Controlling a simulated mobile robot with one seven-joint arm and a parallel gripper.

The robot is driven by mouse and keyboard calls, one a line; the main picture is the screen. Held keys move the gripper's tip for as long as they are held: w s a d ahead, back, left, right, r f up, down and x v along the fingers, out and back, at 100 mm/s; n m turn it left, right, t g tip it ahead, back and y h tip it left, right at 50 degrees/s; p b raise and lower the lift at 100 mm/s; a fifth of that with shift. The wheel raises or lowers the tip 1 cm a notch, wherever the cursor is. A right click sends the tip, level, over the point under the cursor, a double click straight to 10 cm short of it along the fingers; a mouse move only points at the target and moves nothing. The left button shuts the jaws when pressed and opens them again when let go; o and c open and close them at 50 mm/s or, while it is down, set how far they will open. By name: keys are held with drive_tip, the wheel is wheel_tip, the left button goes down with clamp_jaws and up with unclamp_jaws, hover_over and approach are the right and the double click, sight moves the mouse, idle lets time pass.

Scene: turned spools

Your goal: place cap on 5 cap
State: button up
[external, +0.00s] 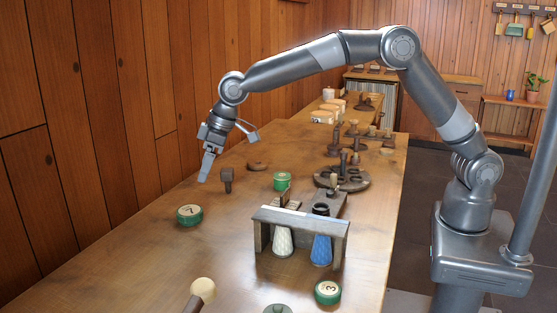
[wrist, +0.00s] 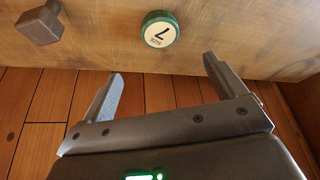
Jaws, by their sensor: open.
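A green cap with a pale top marked 7 (external: 189,215) lies on the left part of the table; in the wrist view it shows at the top middle (wrist: 160,30). Another green cap (external: 282,181) stands mid-table, its number not readable. A green cap marked 3 (external: 327,292) lies at the near right. A dark green round piece (external: 278,309) is cut off by the bottom edge. I cannot make out a 5 on any cap. My gripper (external: 206,175) is open and empty above the table's left side; in the wrist view its fingers (wrist: 161,70) are apart, with nothing between them.
A dark wooden peg (external: 227,178) stands close right of my gripper. A wooden rack (external: 300,219) holds a white and a blue spool (external: 321,249). A pale-knobbed handle (external: 203,290) is near the front. A dark round stand (external: 342,180) is behind. The wall borders the left.

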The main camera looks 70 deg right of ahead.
drive_tip(key=s+d+r+m+t+h, duration=0.1)
drive_tip(key=s+d+r, duration=0.6)
drive_tip(key=s+d, duration=0.25)
drive_tip(key=s+d+r+m, duration=0.2)
drive_tip(key=s+d+r, duration=0.55)
drive_tip(key=d, duration=0.25)
drive_tip(key=s+d+f+m, duration=0.1)
drive_tip(key=s+d, duration=0.3)
drive_tip(key=s, duration=0.5)
drive_tip(key=s+d+f, duration=0.2)
drive_tip(key=s+d, duration=0.2)
drive_tip(key=s, duration=0.5)
drive_tip(key=s+d+f+m+h, duration=0.1)
drive_tip(key=s+d+f, duration=0.1)
drive_tip(key=s, duration=0.7)
drive_tip(key=shift+d+m+t, duration=0.3)
drive_tip(key=shift+d+t, duration=0.1)
drive_tip(key=shift+d, duration=0.5)
drive_tip(key=shift+o, duration=0.3)
drive_tip(key=shift+f, duration=0.1)
